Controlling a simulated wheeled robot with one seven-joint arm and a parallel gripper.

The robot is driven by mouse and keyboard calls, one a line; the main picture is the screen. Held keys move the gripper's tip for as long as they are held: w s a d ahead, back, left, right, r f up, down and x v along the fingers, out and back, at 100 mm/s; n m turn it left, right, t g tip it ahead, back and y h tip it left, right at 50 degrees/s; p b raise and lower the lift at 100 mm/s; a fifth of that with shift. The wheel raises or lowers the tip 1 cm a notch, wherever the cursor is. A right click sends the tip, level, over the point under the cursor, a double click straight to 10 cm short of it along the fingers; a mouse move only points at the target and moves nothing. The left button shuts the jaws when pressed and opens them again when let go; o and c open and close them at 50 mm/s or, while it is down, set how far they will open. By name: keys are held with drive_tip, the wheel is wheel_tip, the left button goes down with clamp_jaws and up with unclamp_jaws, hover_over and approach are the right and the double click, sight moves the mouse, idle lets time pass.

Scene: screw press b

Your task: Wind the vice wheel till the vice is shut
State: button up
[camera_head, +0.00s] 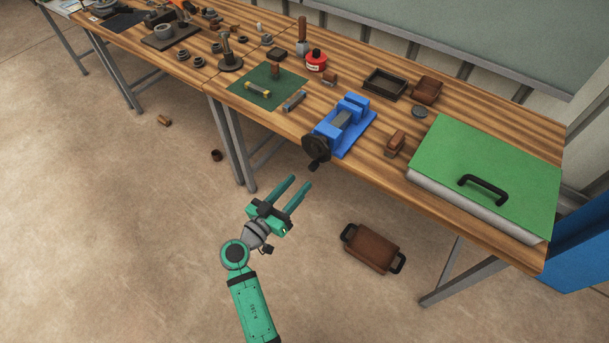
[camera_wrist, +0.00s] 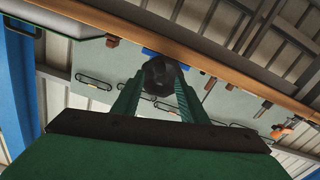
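The blue vice (camera_head: 345,125) stands at the front edge of the wooden workbench, and a gap shows between its jaws. Its black vice wheel (camera_head: 316,148) with a handle faces the front, overhanging the bench edge. My green gripper (camera_head: 291,191) is in front of the bench, apart from the wheel, pointing up toward it. Its two fingers are spread with nothing between them. In the wrist view the dark wheel (camera_wrist: 158,74) shows beyond the fingertips (camera_wrist: 156,86), with a bit of blue vice behind it.
A green-lidded case (camera_head: 485,160) with a black handle lies right of the vice. A green mat (camera_head: 262,84) with small parts lies left. A brown case (camera_head: 372,248) lies on the floor below the bench. Floor in front of the bench is mostly clear.

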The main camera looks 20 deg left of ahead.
drive_tip(key=shift+v, duration=1.35)
drive_tip(key=s+d+f+n+g+y, duration=0.2)
drive_tip(key=s+d+f+y, duration=0.15)
drive_tip(key=s+f, duration=0.4)
drive_tip(key=s+d+f+n+g+y, duration=0.1)
drive_tip(key=s+d+f+g+y, duration=0.2)
drive_tip(key=s+f, duration=0.4)
drive_tip(key=s+d+r+m+t, duration=0.1)
drive_tip(key=s+d+r, duration=0.4)
drive_tip(key=s+r, duration=0.2)
drive_tip(key=s+d+r+t, duration=0.2)
drive_tip(key=s+d+r, duration=0.4)
drive_tip(key=s, duration=0.5)
wheel_tip(320, 180, up, 2)
drive_tip(key=shift+m, duration=0.4)
drive_tip(key=shift+s, duration=0.1)
